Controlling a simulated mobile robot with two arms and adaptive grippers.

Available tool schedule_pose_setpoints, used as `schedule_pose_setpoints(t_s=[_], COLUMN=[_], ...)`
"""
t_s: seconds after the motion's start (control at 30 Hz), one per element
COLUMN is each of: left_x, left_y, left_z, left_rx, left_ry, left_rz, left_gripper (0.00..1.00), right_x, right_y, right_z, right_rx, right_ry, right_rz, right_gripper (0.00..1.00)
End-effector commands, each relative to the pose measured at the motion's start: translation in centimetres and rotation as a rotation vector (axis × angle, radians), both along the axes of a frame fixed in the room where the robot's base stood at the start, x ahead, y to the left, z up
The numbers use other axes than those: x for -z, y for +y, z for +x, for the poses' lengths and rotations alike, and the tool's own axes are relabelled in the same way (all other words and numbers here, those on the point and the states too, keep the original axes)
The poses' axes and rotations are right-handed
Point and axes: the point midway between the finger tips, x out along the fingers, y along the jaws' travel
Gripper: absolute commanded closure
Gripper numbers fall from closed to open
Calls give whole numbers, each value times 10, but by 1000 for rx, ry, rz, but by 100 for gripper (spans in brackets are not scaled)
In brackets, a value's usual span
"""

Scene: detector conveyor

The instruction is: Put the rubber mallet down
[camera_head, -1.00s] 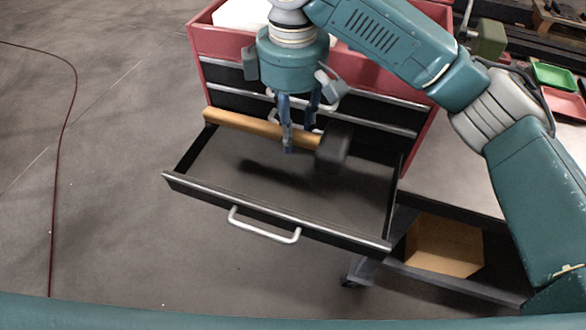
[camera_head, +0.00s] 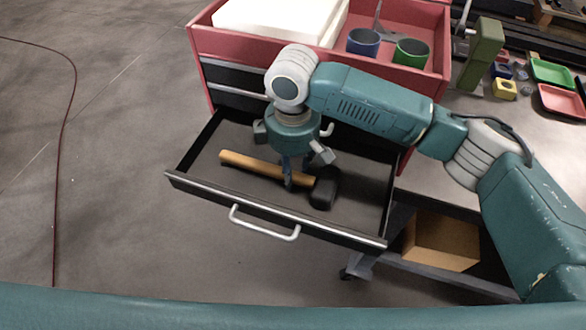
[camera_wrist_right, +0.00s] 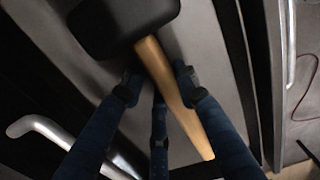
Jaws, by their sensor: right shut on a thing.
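The rubber mallet has a wooden handle and a black head (camera_head: 323,193). It lies level inside the open drawer (camera_head: 345,222), at or just above its floor; I cannot tell whether it touches. My right gripper (camera_head: 288,183) points down into the drawer and is shut on the handle near the head. In the right wrist view the handle (camera_wrist_right: 170,85) runs between the fingers (camera_wrist_right: 158,85), with the black head (camera_wrist_right: 120,22) at the top. My left gripper is not in view.
The red tool cabinet (camera_head: 228,42) carries a white box (camera_head: 280,18), a blue cup (camera_head: 363,43) and a green cup (camera_head: 411,53). A workbench with coloured trays (camera_head: 553,73) stands at the right. Open floor lies at the left.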

Motion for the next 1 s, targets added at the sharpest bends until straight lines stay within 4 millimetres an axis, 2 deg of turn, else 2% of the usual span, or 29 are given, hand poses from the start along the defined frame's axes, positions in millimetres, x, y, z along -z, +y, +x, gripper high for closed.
schedule_pose_setpoints(t_s=[0.2,0.23,0.3,0.33,0.63,0.73,0.87,1.0], left_x=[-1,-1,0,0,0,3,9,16], left_y=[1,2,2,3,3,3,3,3], left_z=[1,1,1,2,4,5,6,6], left_rx=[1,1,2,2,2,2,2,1], left_ry=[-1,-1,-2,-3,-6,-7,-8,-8], left_rz=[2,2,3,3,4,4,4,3], left_gripper=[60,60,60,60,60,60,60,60], right_x=[1,2,2,2,0,-7,-28,-59], right_y=[0,0,0,0,0,0,1,1], right_z=[0,0,0,0,0,1,1,2], right_rx=[0,0,0,0,0,0,-2,0], right_ry=[0,0,0,0,-1,-3,-5,-6], right_rz=[1,0,0,0,0,1,2,2], right_gripper=[100,68,54,51,51,51,51,51])
